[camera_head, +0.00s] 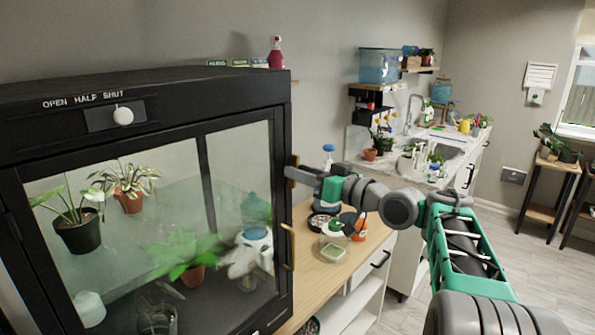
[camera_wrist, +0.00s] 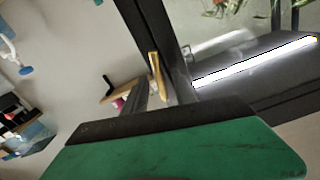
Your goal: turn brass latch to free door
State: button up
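The black cabinet (camera_head: 145,72) stands at the left, and its glass-fronted door (camera_head: 203,165) looks closed. A small brass latch (camera_head: 295,160) sits on the right edge of the cabinet front, and a longer brass handle (camera_head: 290,250) is lower down. My gripper (camera_head: 292,174) is at that edge, just below the upper brass piece. In the wrist view, a brass bar (camera_wrist: 157,74) lies along the black frame, close beyond my fingers (camera_wrist: 148,94). I cannot tell whether they touch it, and the finger gap is not clear.
A white knob (camera_head: 123,116) sits under the label "OPEN HALF SHUT". Potted plants stand behind the glass. A wooden counter (camera_head: 312,280) below my arm holds a clear tub (camera_head: 333,250) and bottles. A sink counter is behind; open floor lies at the right.

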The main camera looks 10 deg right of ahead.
jog(key=shift+c, duration=0.2)
grip_shut()
dwell(0.4)
